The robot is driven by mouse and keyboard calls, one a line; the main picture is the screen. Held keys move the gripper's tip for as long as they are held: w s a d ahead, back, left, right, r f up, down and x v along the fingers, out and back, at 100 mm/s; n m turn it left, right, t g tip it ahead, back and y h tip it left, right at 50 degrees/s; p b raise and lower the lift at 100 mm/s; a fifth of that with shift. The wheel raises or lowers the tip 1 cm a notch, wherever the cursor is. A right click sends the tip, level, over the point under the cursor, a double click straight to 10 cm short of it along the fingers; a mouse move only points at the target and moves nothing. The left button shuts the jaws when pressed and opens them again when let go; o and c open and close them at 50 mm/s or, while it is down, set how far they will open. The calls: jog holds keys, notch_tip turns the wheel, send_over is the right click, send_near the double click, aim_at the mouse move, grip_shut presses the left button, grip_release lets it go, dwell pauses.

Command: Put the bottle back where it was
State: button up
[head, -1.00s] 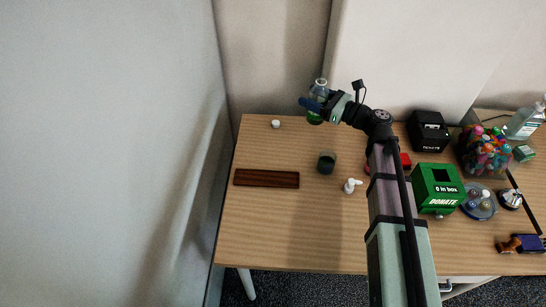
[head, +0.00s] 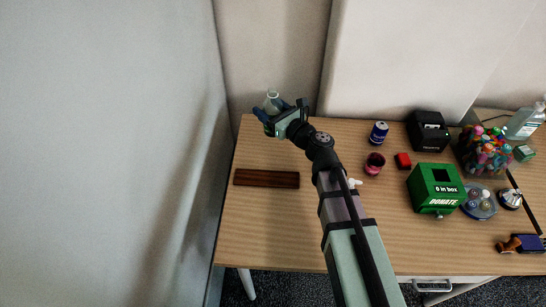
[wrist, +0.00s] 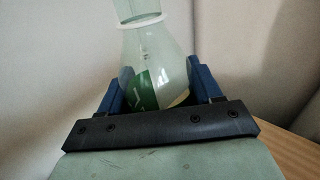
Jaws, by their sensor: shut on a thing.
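The bottle is clear glass with a narrow neck, a rounded body and a green label. In the head view the bottle (head: 271,97) is at the table's back left corner, and it fills the middle of the wrist view (wrist: 158,50). My gripper (head: 281,112) is shut on it, with a blue finger on each side of its body in the wrist view (wrist: 155,92). The bottle looks about upright. Its base is hidden, so I cannot tell whether it touches the table.
A dark wooden tray (head: 266,179) lies in front of my gripper. The front left of the table (head: 265,230) is clear.

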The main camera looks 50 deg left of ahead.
jog(key=shift+f, duration=6.3)
jog(key=shift+f, duration=0.15)
jog(key=o, duration=1.2)
jog(key=d, duration=1.2)
jog(key=shift+r, duration=0.2)
